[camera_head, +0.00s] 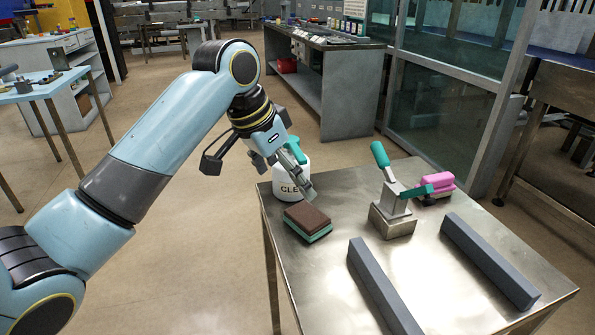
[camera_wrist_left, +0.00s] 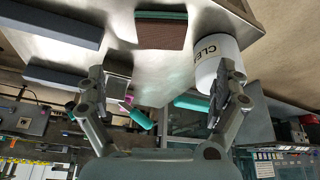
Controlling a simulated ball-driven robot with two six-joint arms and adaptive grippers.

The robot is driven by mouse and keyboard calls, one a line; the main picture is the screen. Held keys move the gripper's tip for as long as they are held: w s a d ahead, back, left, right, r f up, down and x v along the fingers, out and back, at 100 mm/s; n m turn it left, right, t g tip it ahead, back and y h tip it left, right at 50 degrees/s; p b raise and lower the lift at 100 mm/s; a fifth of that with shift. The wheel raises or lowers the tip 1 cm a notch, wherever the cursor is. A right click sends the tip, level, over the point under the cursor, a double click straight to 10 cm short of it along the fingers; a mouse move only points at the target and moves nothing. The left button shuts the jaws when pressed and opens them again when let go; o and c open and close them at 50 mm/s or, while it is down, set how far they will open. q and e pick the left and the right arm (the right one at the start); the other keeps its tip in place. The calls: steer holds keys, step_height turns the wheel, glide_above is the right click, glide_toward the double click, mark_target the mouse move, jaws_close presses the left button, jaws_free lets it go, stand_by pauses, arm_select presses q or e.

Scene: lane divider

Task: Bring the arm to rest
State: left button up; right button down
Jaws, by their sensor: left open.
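My left gripper (camera_head: 306,188) is open and empty. It hangs above the table, close to the white bottle (camera_head: 284,186) and the brown and teal block (camera_head: 307,222), and partly covers the bottle in the head view. In the left wrist view the gripper's fingers (camera_wrist_left: 160,85) are spread wide with nothing between them. My right gripper is in neither view.
A grey workbench (camera_head: 330,75) and glass partition (camera_head: 440,125) are behind. Open floor (camera_head: 190,265) lies left of the table.

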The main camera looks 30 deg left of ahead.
arm_select(q)
steer(key=s+d+f+n+y, duration=0.1)
steer(key=s+f+n, duration=0.15)
steer(key=s, duration=1.05)
steer(key=s+f+n+y, duration=0.1)
steer(key=s+f+y, duration=0.15)
steer(key=s, duration=0.95)
step_height(320, 180, down, 27)
steer(key=s+a+g, duration=0.2)
steer(key=s+a, duration=0.1)
steer(key=s+f+g, duration=0.1)
steer(key=s+f, duration=1.4)
steer(key=s, duration=0.3)
steer(key=shift+a+f+h, duration=0.3)
steer(key=shift+h, duration=0.05)
steer(key=shift+w, duration=0.1)
